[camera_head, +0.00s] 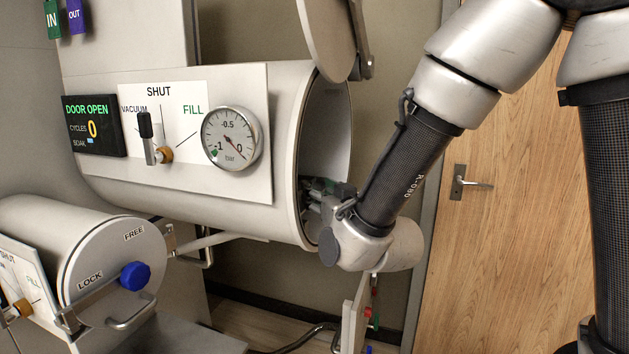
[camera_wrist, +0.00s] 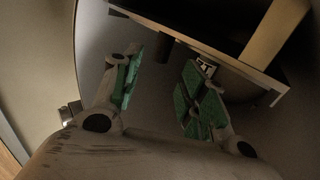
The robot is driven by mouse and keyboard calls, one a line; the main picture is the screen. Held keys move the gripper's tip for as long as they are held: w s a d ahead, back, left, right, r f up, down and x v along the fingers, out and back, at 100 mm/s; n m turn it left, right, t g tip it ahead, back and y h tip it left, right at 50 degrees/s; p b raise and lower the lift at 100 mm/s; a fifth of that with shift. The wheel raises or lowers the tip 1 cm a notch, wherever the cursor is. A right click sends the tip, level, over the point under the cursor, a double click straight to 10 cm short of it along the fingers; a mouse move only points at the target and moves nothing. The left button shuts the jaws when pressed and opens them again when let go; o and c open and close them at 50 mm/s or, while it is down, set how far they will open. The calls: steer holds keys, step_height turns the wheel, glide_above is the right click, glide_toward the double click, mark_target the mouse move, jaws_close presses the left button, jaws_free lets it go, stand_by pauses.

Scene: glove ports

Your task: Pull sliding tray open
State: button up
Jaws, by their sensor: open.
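The sliding tray (camera_wrist: 232,72) shows in the wrist view as a dark surface with a pale front edge, inside the large cylindrical chamber (camera_head: 283,100). A small dark piece and a small black-and-white label sit along that edge. In the head view the tray is hidden by the chamber wall and my arm. My gripper (camera_wrist: 163,62) has its green-padded fingers apart with nothing between them, just short of the tray's front edge. In the head view my gripper (camera_head: 322,190) reaches into the chamber's open mouth, mostly hidden by my wrist.
The chamber's round door (camera_head: 330,35) is swung up above the mouth. A display (camera_head: 93,126) reads DOOR OPEN. A smaller closed chamber (camera_head: 110,262) with a blue knob (camera_head: 135,276) sits lower left. A wooden door (camera_head: 510,190) stands behind my arm.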

steer(key=x, duration=0.7)
steer(key=shift+w, duration=0.1)
jaws_close()
